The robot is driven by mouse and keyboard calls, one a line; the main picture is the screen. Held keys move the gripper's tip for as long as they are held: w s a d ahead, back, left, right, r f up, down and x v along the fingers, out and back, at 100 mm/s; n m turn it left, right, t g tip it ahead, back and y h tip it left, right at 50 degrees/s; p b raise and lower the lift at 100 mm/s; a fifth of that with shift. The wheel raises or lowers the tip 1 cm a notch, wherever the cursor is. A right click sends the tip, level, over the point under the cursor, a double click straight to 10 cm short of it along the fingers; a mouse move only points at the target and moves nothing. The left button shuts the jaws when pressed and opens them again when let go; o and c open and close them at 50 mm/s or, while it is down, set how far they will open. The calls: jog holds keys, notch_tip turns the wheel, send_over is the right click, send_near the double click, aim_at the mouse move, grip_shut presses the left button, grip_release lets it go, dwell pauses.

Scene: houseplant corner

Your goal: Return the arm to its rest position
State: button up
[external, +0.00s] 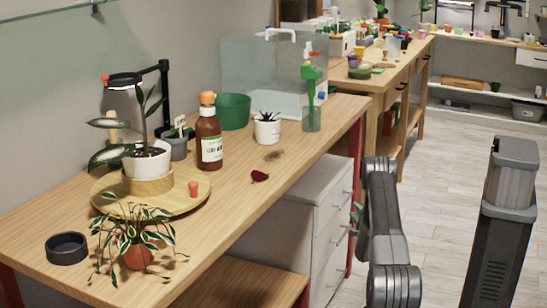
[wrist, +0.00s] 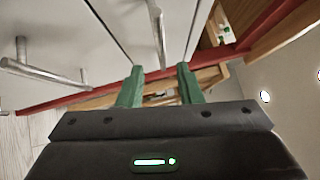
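My arm (external: 385,225) is folded at the right of the external view, beside the drawer unit and off the table. My gripper (wrist: 161,75) shows in the wrist view with its two green fingers apart and nothing seen between them. In the external view the gripper is mostly hidden behind my arm; only a bit of green shows at the arm's left edge. The wrist camera looks at the grey drawer fronts with bar handles (wrist: 40,72) and a red table leg (wrist: 90,95).
The wooden table (external: 235,215) carries a variegated plant (external: 137,228), a brown bottle (external: 208,142), a white succulent pot (external: 267,131), a black dish (external: 67,248) and a glass tank (external: 270,75). The drawer unit (external: 320,205) stands close to my arm. Floor (external: 450,170) to the right is clear.

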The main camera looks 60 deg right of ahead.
jog(key=r+v, duration=0.1)
jog(key=v, duration=0.4)
jog(key=x, duration=0.4)
jog(key=b+x, duration=0.1)
jog(key=x, duration=0.4)
jog(key=f+b+x, duration=0.1)
jog(key=x, duration=0.3)
jog(key=shift+w+d, duration=0.2)
jog(key=shift+d, duration=0.1)
jog(key=s+p, duration=0.3)
jog(key=n+t+y+p, duration=0.3)
jog(key=n+t+y, duration=0.1)
jog(key=n+y, duration=0.25)
send_near(346, 200)
jog(key=shift+s+a+r, duration=1.85)
jog(key=shift+a+r, duration=0.15)
jog(key=shift+a, duration=1.4)
jog(key=s+a+r+n+y+p, duration=0.1)
jog(key=s+a+r+n+y, duration=0.1)
jog(key=a+n+y, duration=0.2)
jog(key=a+y, duration=0.1)
jog(key=y, duration=0.2)
jog(key=shift+s+a, duration=0.3)
jog(key=shift+a, duration=0.1)
